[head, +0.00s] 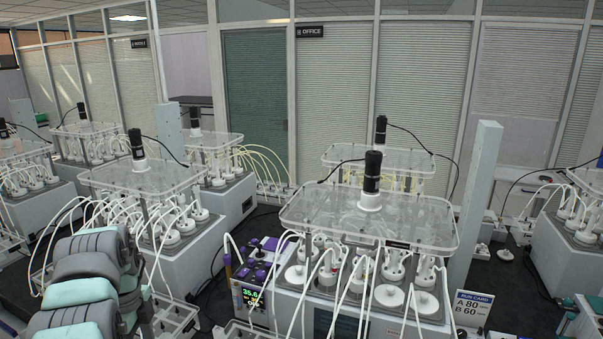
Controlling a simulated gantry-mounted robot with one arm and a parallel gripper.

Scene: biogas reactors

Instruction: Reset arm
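My arm shows at the lower left of the head view as grey and pale green padded links. My gripper is not visible in this view. I cannot tell whether it holds anything. The nearest biogas reactor (390,262) stands right of my arm, with a clear top plate (330,210), a black motor (373,172) and white-capped vessels joined by white tubes. A small display (250,297) at its left front reads about 35.8. A run card (470,309) reading "A 80, B 60" stands at its right front.
More reactors stand at the left (150,180), behind (375,160) and at the far right (585,205). A tall pale column (475,205) rises beside the nearest reactor. White tubes loop close to my arm. Glass partitions and an office door (255,100) are behind.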

